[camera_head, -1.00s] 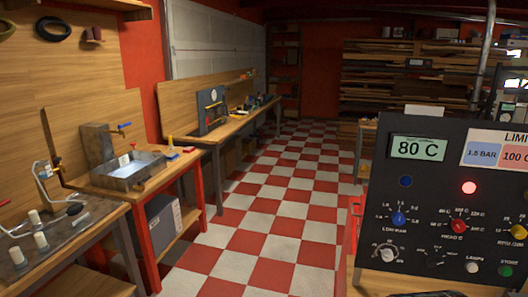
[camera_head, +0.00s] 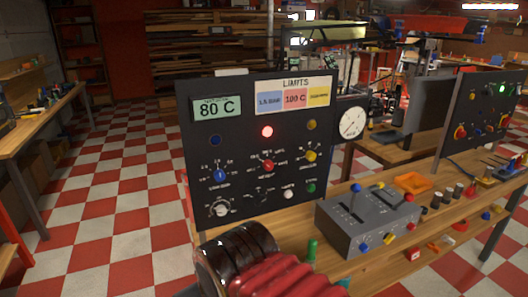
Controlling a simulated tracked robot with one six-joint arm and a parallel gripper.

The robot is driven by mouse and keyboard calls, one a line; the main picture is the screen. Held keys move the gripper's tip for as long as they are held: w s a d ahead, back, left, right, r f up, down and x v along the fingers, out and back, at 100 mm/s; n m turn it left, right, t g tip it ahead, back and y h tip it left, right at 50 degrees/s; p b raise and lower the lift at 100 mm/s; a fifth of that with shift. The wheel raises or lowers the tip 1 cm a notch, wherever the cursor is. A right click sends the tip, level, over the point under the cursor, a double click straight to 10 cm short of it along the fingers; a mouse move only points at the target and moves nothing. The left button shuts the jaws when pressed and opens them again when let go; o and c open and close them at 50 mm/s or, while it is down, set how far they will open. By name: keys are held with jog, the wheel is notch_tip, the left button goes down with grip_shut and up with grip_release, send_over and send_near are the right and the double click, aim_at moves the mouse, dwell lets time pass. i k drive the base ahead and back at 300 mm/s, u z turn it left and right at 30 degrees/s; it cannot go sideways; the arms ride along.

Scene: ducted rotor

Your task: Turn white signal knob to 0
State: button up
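A white knob (camera_head: 221,209) sits at the lower left of a black control panel (camera_head: 196,138) in the head view. Small marks surround it, but its label and setting are too small to read. A blue knob (camera_head: 220,175) is above it and a red knob (camera_head: 267,166) is up to its right. A white round button (camera_head: 289,194) is further right on the same row. My gripper is not in view, so its state and any hold are hidden.
The panel has an 80 C display (camera_head: 216,107), a lit red lamp (camera_head: 267,132) and a dial gauge (camera_head: 352,122). A grey control box (camera_head: 345,238) stands on the wooden bench (camera_head: 430,230). A dark cylinder with red ribbing, possibly my arm, fills the bottom centre. Checkered floor lies clear at left.

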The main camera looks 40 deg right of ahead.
aim_at(220, 210)
jog(key=k, duration=1.35)
jog(key=u, duration=0.65)
jog(key=i, duration=1.65)
jog(key=z, duration=0.15)
